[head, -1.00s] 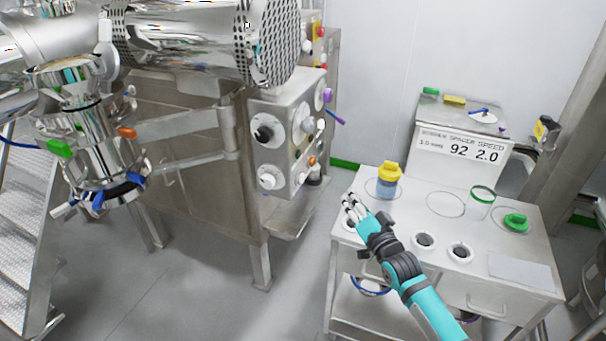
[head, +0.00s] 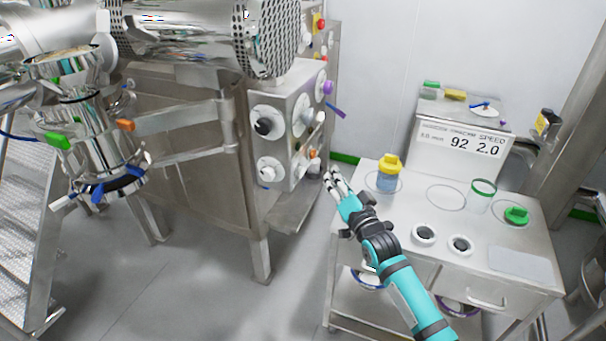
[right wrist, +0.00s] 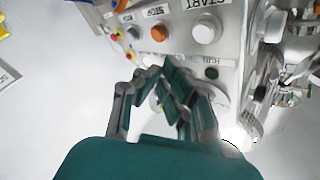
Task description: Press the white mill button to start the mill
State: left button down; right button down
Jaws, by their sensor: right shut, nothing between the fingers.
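The white button (right wrist: 206,30) is in the right wrist view, under a START label at the top of the panel. An orange button (right wrist: 159,32) is to its left, and a dark green one by a RUN label (right wrist: 211,73) lies below. In the head view, the machine's control box (head: 291,103) carries several knobs and buttons; I cannot tell for sure which is the white START button. My right gripper (head: 333,180) is shut and empty, to the lower right of the box. In the wrist view its fingertips (right wrist: 160,74) appear below the buttons, apart from the white one. My left gripper is out of view.
A steel cart (head: 408,199) under my right arm holds a yellow-lidded blue jar (head: 388,175), a green-rimmed glass (head: 481,193) and a green-capped item (head: 516,215). A display (head: 462,139) stands behind. Floor is clear left of the cart.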

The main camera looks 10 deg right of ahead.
aim_at(301, 171)
jog(key=shift+w+a+b, duration=0.2)
jog(key=shift+w+a, duration=0.45)
jog(key=shift+a, duration=0.25)
jog(key=shift+w+a+b, duration=0.2)
jog(key=shift+w+a, duration=0.4)
jog(key=shift+a, duration=0.3)
jog(key=shift+w+a, duration=0.2)
jog(key=shift+a, duration=0.15)
